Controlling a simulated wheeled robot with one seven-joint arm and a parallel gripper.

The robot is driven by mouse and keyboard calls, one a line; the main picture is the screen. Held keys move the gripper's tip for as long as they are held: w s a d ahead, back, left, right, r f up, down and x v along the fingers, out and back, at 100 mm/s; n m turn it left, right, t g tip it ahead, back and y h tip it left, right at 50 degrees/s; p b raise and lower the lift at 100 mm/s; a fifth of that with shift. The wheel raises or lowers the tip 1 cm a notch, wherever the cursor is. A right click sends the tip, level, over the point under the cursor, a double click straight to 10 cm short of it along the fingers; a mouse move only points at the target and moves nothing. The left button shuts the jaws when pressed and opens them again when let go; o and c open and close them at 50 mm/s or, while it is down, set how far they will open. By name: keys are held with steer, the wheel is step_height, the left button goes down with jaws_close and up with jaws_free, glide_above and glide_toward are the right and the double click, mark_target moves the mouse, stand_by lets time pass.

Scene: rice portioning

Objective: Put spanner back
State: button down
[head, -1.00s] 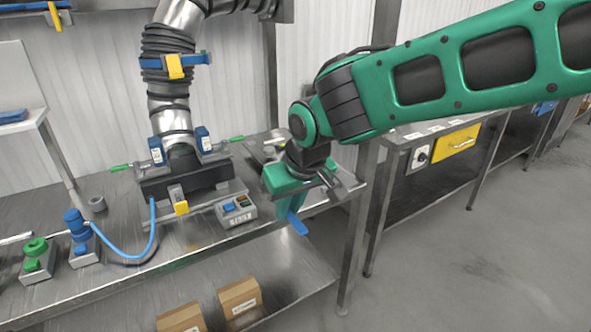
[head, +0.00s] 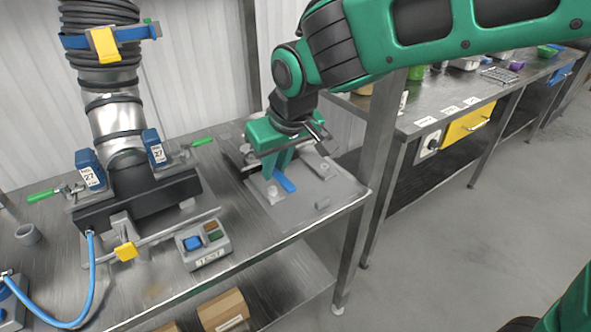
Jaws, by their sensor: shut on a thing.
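My gripper (head: 278,168) is above a grey tray (head: 345,190) at the right end of the steel bench. It is shut on a blue piece, which I take to be the spanner (head: 285,181). The spanner's blue end sticks out below the green fingers, slanting down to the right. The rest of it is hidden by the gripper. I cannot tell whether it touches the tray.
Left are a button box (head: 203,243) and a black clamped fixture (head: 140,199) with a ribbed duct. A second bench (head: 440,105) stands right.

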steer(key=w+d+f, duration=0.4)
steer(key=d, duration=0.1)
steer(key=w+d+f, duration=0.2)
steer(key=w+d, duration=0.1)
steer(key=shift+f, duration=0.35)
steer(key=shift+w+d+f, duration=0.1)
steer(key=shift+d+f, duration=0.05)
steer(key=shift+f, duration=1.9)
steer(key=c, duration=1.7)
jaws_free()
steer(key=shift+f, duration=0.1)
steer(key=v, duration=1.2)
